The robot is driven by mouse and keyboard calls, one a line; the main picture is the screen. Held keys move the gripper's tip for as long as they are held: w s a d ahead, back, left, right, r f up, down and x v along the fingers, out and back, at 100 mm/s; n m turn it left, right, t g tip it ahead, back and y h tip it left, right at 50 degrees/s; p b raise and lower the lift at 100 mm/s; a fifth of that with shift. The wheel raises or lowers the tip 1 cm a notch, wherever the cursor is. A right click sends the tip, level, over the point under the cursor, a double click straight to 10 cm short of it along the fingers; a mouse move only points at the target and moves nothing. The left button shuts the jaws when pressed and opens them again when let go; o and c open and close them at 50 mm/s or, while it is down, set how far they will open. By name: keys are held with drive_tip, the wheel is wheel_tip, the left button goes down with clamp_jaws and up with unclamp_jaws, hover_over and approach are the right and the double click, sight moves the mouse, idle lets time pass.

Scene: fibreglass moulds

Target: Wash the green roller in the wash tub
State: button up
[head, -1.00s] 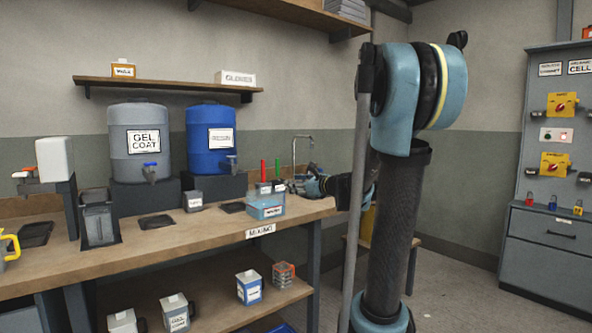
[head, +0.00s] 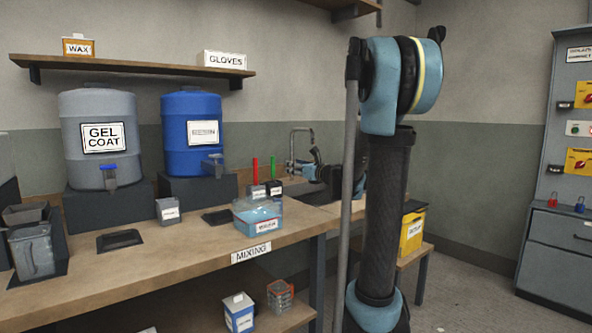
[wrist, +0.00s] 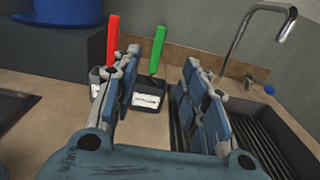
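The green roller (head: 273,168) stands upright with its green handle up in a dark labelled holder (wrist: 147,101) on the bench. The handle also shows in the wrist view (wrist: 157,50); its lower end is hidden in the holder. A red-handled roller (wrist: 112,45) stands to its left in a grey holder. A light blue, clear-walled tub (head: 257,216), likely the wash tub, sits at the bench's front edge; its label is too blurred to read. My gripper (wrist: 162,58) is open and empty, its fingers spread on either side of the green handle in the wrist view, apart from it.
A sink (wrist: 262,140) with a tap (head: 292,148) lies right of the holders. A small labelled cup (head: 168,211) and black tray (head: 217,217) are left of the tub.

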sight(274, 161)
drive_tip(key=x, duration=1.6)
drive_tip(key=shift+w+a, duration=0.2)
drive_tip(key=shift+a, duration=0.05)
clamp_jaws()
drive_tip(key=shift+r, duration=0.15)
drive_tip(key=shift+r, duration=5.35)
